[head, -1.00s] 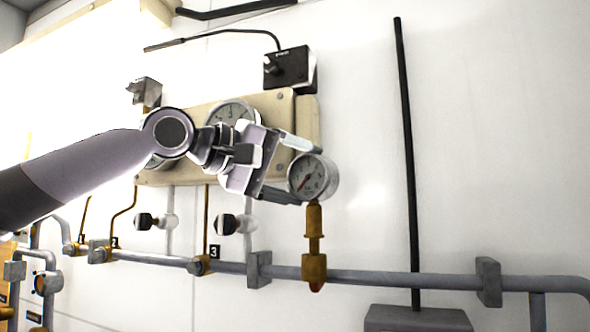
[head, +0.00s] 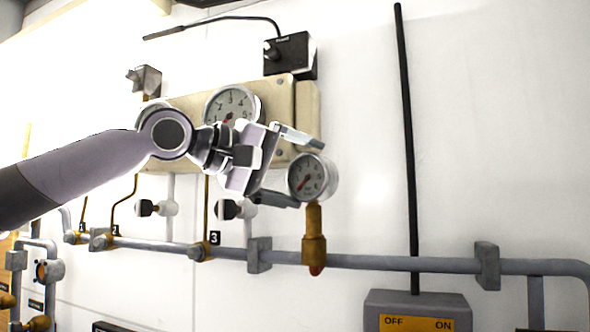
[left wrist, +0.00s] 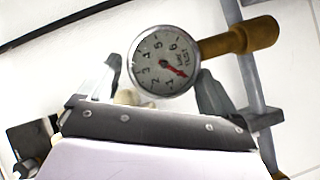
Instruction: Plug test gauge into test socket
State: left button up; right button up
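The test gauge (head: 312,177), a round white dial with a red needle, stands upright on a brass stem. The stem runs down into the brass test socket (head: 314,250) on the grey pipe, with no gap visible between them. My left gripper (head: 308,173) is open, one finger above and one below the dial's left side. In the left wrist view the gauge (left wrist: 165,62) lies just beyond the spread fingers, with a gap at the left finger; contact at the right finger is unclear. My right gripper is not in view.
A beige panel with dial gauges (head: 232,105) is behind my left gripper. A grey pipe (head: 420,264) runs along the wall, with a clamp (head: 487,266). A black vertical rod (head: 408,150) rises above an OFF/ON box (head: 418,312). The wall at right is clear.

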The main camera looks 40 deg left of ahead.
pick_arm(q)
jog(key=v, duration=0.7)
jog(key=shift+b, duration=0.45)
jog(key=shift+s, duration=0.1)
dwell(0.3)
